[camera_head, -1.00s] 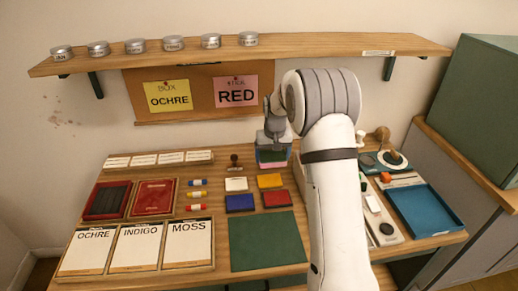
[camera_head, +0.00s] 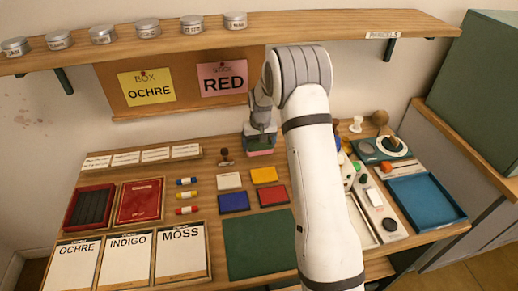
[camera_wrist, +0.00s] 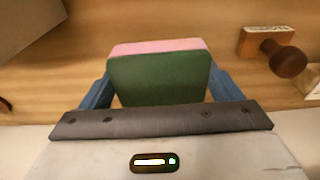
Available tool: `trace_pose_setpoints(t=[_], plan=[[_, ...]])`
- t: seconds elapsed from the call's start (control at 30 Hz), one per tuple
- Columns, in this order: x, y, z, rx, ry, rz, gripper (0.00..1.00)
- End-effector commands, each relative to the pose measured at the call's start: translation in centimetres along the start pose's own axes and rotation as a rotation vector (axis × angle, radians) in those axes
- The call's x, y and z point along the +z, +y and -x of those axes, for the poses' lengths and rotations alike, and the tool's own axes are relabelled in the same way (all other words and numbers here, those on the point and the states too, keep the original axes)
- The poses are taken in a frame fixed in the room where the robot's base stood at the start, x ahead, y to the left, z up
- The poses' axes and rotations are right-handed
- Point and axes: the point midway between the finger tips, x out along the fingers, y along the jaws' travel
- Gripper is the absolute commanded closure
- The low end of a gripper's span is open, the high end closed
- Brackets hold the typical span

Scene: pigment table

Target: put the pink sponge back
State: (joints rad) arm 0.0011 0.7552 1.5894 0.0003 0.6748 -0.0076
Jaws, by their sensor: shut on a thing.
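The pink sponge (camera_wrist: 158,47) is a block with a pink layer and a dark green face. It sits between the two blue fingers of my gripper (camera_wrist: 157,88) in the wrist view. My gripper is shut on it. In the head view my gripper (camera_head: 260,134) is at the back of the table, below the pinboard, and the sponge's pink edge (camera_head: 260,153) shows at its lower end. I cannot tell whether the sponge touches the table.
A stamp with a brown knob (camera_head: 225,157) stands left of the sponge; it also shows in the wrist view (camera_wrist: 285,58). Coloured pads (camera_head: 273,195) and a green mat (camera_head: 258,244) lie in front. A blue tray (camera_head: 425,200) is at right. The shelf (camera_head: 300,36) runs above.

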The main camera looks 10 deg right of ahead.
Motion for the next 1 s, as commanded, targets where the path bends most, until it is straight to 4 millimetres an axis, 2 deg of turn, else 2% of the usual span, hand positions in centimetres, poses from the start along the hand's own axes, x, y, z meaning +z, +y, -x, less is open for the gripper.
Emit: trace_pose_setpoints(t=[0.1, 0.2, 0.53, 0.57, 0.6, 0.73, 1.0], plan=[[0.3, 0.1, -1.8, 0.0, -0.005, -0.002, 0.4], [0.4, 0.1, -2.8, 0.0, -0.002, -0.002, 0.4], [0.4, 0.2, -3.3, 0.0, -0.001, -0.004, 0.4], [0.4, 0.2, -3.2, 0.0, 0.0, -0.004, 0.14], [0.4, 0.2, -3.1, 0.0, 0.0, -0.004, 0.11], [0.4, 0.3, -3.1, 0.001, -0.001, -0.004, 0.0], [0.4, 0.3, -2.9, 0.001, 0.0, -0.005, 0.0]])
